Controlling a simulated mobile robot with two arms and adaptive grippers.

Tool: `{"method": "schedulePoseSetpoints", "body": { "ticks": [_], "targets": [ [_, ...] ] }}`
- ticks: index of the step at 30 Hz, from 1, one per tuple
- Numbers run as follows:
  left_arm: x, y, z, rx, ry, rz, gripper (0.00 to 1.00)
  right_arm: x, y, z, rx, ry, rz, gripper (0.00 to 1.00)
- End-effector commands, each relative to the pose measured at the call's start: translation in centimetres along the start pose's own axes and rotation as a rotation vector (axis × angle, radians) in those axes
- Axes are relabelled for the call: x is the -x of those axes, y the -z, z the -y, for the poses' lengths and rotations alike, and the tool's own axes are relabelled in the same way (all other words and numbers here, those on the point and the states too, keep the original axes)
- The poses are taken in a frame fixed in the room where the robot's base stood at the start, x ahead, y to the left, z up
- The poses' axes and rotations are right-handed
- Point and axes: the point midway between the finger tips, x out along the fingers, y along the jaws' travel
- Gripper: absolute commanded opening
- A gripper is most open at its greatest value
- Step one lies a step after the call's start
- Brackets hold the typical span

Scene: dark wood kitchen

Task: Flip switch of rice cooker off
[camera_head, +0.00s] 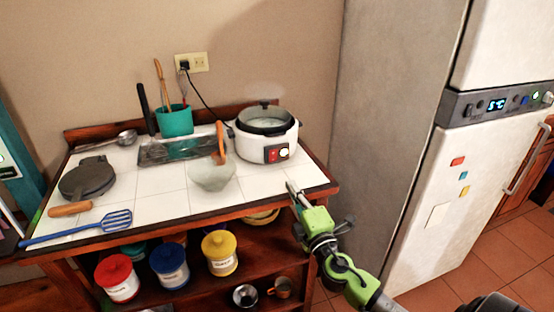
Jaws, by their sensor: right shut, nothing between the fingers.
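The white rice cooker (251,149) with a dark rim and clear lid stands on the tiled counter near its right end. Its front panel carries a red switch (272,155) and a lit round light (284,153). My right gripper (291,187), on a green arm, is in front of the cooker and a little to its right, near the counter's front edge. It is shut and empty, apart from the switch. My left gripper is not in view.
A grey bowl (211,177) sits left of the cooker on the counter (163,181). A teal utensil holder (174,121) stands behind. A blue spatula (88,225) lies at the front left. The fridge (484,170) stands to the right. Canisters fill the shelf below.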

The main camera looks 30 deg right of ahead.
Motion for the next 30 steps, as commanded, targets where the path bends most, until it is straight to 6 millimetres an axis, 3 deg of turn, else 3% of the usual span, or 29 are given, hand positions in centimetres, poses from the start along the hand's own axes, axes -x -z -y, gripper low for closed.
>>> {"method": "schedulePoseSetpoints", "body": {
  "ticks": [12, 18, 24, 30],
  "targets": [
    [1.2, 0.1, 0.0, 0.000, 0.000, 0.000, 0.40, -8.0, -0.1, -0.2, 0.001, -0.003, 0.002, 0.00],
    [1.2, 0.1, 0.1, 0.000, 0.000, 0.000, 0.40, -11.1, 0.0, -0.1, 0.001, -0.001, 0.001, 0.00],
    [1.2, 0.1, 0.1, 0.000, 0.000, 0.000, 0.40, -12.6, -0.1, 0.0, 0.000, 0.000, 0.001, 0.00],
    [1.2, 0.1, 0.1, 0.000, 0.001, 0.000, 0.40, -12.9, 0.0, 0.0, -0.001, 0.001, 0.000, 0.00]
  ]
}}
